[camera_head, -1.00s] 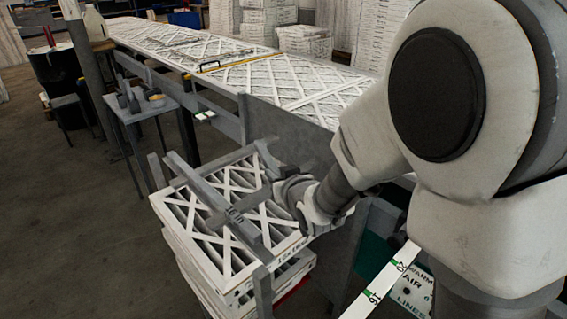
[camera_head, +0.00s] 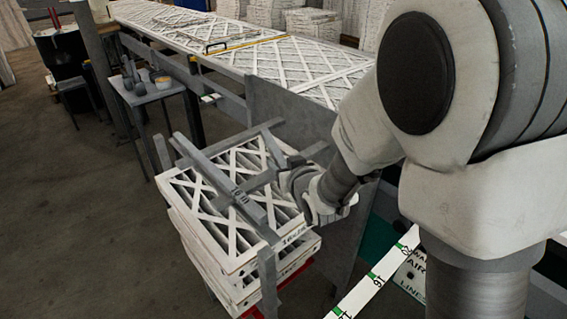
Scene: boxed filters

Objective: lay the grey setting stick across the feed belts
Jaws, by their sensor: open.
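A long grey bar with dark marks, which looks like the setting stick (camera_head: 221,178), lies slantwise over the top of a stack of white-framed filters (camera_head: 229,258) at lower centre. My gripper (camera_head: 250,186) is at the right side of this stack, with its grey fingers reaching left toward the marked middle of the bar. The gripper is open. The fingertips overlap the bar in this view, so I cannot tell whether they touch it or stand around it. No feed belts can be made out clearly; my arm covers much of the right side.
Grey posts (camera_head: 268,280) stand around the stack. Behind it runs a long table (camera_head: 262,92) covered with filters. A small side table (camera_head: 145,96) with pots stands to the left. A white strip with green marks (camera_head: 372,284) is at lower right.

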